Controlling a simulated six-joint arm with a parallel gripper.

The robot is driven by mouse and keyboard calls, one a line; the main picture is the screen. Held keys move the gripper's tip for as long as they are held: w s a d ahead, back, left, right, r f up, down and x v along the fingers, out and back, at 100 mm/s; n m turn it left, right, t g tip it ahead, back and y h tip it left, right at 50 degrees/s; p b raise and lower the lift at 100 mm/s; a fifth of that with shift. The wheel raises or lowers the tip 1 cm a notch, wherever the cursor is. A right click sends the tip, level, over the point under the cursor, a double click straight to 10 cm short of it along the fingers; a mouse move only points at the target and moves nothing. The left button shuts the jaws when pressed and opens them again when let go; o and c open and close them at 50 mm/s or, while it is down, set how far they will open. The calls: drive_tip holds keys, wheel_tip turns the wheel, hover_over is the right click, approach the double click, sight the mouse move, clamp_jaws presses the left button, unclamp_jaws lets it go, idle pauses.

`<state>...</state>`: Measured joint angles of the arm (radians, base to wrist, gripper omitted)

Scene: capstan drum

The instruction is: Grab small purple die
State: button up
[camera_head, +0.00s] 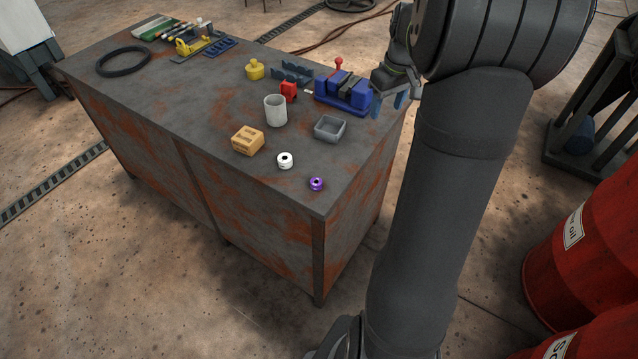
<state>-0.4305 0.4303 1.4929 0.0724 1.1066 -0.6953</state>
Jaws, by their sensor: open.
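A small purple round piece (316,184), the likely die, lies on the workbench top (215,120) near its front corner. It has a pale spot or hole in the middle. Nothing touches it. A similar white piece (285,160) lies a little behind it to the left. My gripper (389,103) is at the right edge of the bench, beside the blue vise-like block, well behind and to the right of the purple piece. Its blue-tipped fingers are apart and point down, and I see nothing between them. My arm partly hides the gripper's right side.
A cardboard box (248,141), a grey cup (275,110) and a grey tray (330,128) stand behind the purple piece. A blue block with a red-knobbed lever (343,92) stands near my gripper. Bench top around the purple piece is clear. Red drums (590,250) stand at right.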

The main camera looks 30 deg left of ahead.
drive_tip(key=s+a+f+n+h, duration=0.1)
drive_tip(key=s+a+n, duration=0.1)
drive_tip(key=s+a, duration=0.45)
drive_tip(key=s+a+f+n, duration=0.1)
drive_tip(key=s+a+n, duration=0.25)
drive_tip(key=s, duration=0.55)
hover_over(316, 181)
drive_tip(key=shift+m+g, duration=0.25)
drive_tip(key=shift+g, duration=0.15)
wheel_tip(316, 181, down, 12)
drive_tip(key=shift+a+r, duration=0.1)
drive_tip(key=shift+r, duration=0.05)
drive_tip(key=shift+f, duration=2.7)
drive_tip(key=c, duration=1.2)
drive_tip(key=shift+o, duration=0.2)
drive_tip(key=shift+r, duration=0.15)
